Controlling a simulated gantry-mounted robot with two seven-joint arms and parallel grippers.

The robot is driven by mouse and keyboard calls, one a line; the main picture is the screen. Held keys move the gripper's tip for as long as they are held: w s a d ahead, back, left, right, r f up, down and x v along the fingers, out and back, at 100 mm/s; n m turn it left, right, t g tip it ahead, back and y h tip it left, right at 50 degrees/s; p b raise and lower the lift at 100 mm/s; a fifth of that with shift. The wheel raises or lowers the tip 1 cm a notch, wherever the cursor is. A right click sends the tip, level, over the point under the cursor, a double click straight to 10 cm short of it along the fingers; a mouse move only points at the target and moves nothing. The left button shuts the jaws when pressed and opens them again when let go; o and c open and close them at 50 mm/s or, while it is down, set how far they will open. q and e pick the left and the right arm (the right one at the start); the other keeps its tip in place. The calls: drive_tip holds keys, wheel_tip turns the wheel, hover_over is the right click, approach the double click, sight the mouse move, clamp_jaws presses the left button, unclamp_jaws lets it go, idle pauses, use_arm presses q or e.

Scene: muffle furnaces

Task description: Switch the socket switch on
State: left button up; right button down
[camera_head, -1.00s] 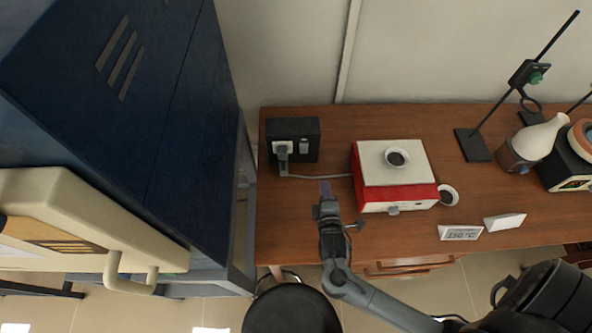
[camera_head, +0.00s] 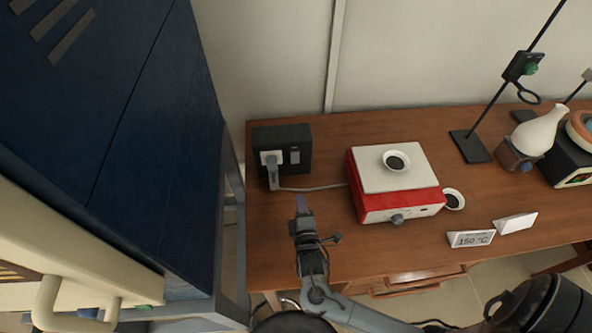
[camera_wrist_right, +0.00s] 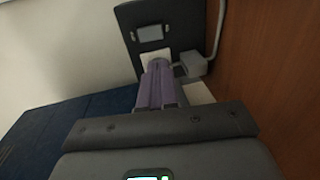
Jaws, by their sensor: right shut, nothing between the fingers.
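The black socket box (camera_head: 282,143) stands at the back left of the wooden table. Its grey switch (camera_head: 295,156) is on the front face, right of the plug (camera_head: 271,163). In the right wrist view the socket box (camera_wrist_right: 172,27) is ahead of the fingers, with the switch (camera_wrist_right: 150,33) above the fingertips and the plug (camera_wrist_right: 190,64) beside them. My right gripper (camera_head: 302,203) is shut and empty, its purple fingers pointing at the box from in front, apart from it in the head view. The fingers also show in the right wrist view (camera_wrist_right: 158,72). My left gripper is out of view.
A grey cable (camera_head: 315,188) runs from the plug to the red and white hotplate (camera_head: 395,182), which has a dish on top. A 150 °C sign (camera_head: 470,239) stands at the front right. A dark blue cabinet (camera_head: 110,120) closes off the left side.

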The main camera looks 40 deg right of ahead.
drive_tip(key=shift+w, duration=0.1)
drive_tip(key=b, duration=0.3)
approach(295, 163)
drive_tip(key=x, duration=0.5)
drive_tip(key=shift+w+d, duration=0.15)
drive_tip(key=shift+w, duration=0.05)
drive_tip(key=shift+w+d+f, duration=0.1)
drive_tip(key=shift+w+d, duration=0.25)
drive_tip(key=shift+w, duration=0.2)
drive_tip(key=shift+w+d+f+b, duration=0.1)
drive_tip(key=shift+w+f+b, duration=0.1)
drive_tip(key=shift+b, duration=0.1)
drive_tip(key=shift+r, duration=0.1)
